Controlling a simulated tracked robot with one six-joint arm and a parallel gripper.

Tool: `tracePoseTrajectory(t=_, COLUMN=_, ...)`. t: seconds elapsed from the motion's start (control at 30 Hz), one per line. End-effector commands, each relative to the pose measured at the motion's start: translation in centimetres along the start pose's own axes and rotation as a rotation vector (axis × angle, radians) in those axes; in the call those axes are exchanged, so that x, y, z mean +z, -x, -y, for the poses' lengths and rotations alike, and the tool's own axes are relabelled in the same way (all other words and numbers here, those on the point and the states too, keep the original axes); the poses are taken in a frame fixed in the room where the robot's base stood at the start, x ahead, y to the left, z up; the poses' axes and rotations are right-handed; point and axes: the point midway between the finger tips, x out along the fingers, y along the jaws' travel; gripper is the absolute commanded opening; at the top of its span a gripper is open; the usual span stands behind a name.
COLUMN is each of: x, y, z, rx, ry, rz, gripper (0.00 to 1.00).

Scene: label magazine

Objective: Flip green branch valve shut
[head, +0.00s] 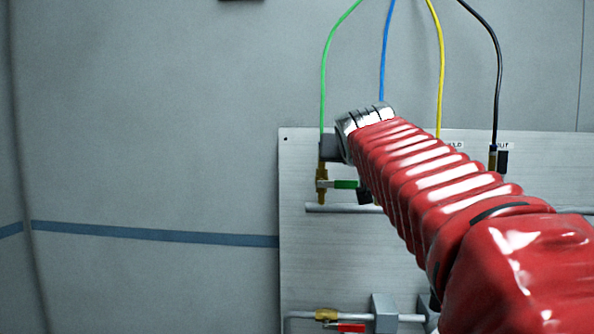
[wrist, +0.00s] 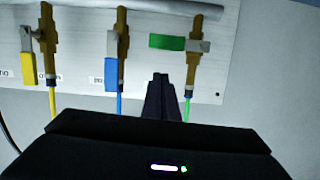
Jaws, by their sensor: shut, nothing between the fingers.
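The green branch valve has a brass body (head: 321,182) and a green lever (head: 346,184) that lies level, pointing right, crosswise to the upright branch. In the wrist view, which is turned over, its lever (wrist: 167,42) points left from the brass body (wrist: 194,68), crosswise to the branch and green hose. My gripper (wrist: 160,77) is shut and empty. Its fingertips appear just below the lever in the wrist view, with a visible gap in the picture; depth is hard to judge. In the head view my red arm hides most of the gripper.
Blue (wrist: 112,73) and yellow (wrist: 28,68) levers lie along their branches beside the green one. A grey pipe (wrist: 170,6) joins the branches. A red-levered valve (head: 350,328) sits low on the panel (head: 300,250). Hoses rise above; the wall at left is clear.

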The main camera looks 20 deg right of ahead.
Motion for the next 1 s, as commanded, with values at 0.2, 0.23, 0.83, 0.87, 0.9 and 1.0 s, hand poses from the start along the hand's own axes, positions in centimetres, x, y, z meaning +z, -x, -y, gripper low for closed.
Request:
tracePoseTrajectory(t=0.2, x=-0.5, y=1.9, z=0.1, rx=-0.002, ry=0.001, rz=-0.003, gripper=0.00)
tracePoseTrajectory(t=0.23, x=-0.5, y=2.3, z=0.1, rx=-0.002, ry=0.000, rz=-0.003, gripper=0.00)
tracePoseTrajectory(t=0.83, x=-0.5, y=9.7, z=0.2, rx=-0.002, ry=0.000, rz=-0.004, gripper=0.00)
tracePoseTrajectory(t=0.87, x=-0.5, y=9.8, z=0.2, rx=-0.002, ry=0.000, rz=-0.003, gripper=0.00)
tracePoseTrajectory(t=0.9, x=-0.5, y=10.0, z=0.2, rx=-0.001, ry=0.000, rz=-0.003, gripper=0.00)
tracePoseTrajectory(t=1.0, x=-0.5, y=10.2, z=0.2, rx=-0.001, ry=0.000, rz=-0.002, gripper=0.00)
